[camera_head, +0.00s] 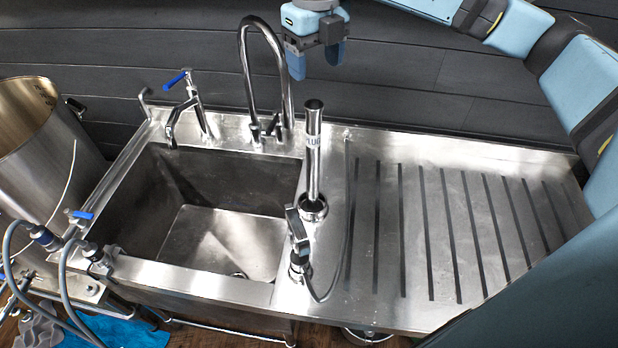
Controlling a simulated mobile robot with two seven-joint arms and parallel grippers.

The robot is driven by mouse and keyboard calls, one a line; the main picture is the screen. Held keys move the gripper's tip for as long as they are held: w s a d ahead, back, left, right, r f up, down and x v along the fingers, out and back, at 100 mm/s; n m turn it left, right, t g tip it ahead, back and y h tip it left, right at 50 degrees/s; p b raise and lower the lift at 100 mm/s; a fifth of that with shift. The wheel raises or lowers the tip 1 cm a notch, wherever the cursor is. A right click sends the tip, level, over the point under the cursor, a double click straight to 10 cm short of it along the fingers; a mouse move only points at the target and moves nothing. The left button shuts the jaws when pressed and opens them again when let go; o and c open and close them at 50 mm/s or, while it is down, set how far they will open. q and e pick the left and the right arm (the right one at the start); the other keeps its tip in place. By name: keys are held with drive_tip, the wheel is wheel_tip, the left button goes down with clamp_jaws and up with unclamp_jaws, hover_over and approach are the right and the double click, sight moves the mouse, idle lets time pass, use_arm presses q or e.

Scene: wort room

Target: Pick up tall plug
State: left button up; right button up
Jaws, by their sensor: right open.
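The tall plug (312,155) is a slim upright metal tube with a light label on its upper part. It stands with its foot in a round metal ring on the steel worktop, just right of the sink basin. My right gripper (316,60) is above the tube's top end in the picture, pointing down. Its two blue fingers are apart with nothing between them, and it does not touch the plug. My left gripper is not in view.
The sink basin (215,235) is empty, with a curved tap (243,60) and a blue-handled tap (190,105) behind it. A spray handle with a hose (297,235) stands in front of the plug. The ribbed drainboard (480,230) is clear. A large steel pot (45,165) stands at left.

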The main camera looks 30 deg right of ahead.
sight(314, 104)
wheel_tip(314, 104, down, 7)
drive_tip(key=shift+r+p, duration=0.15)
drive_tip(key=shift+p, duration=0.35)
wheel_tip(314, 104, down, 5)
drive_tip(key=shift+r+p, duration=0.1)
drive_tip(key=shift+p, duration=0.85)
drive_tip(key=shift+f, duration=0.3)
drive_tip(key=shift+a+r, duration=0.1)
clamp_jaws()
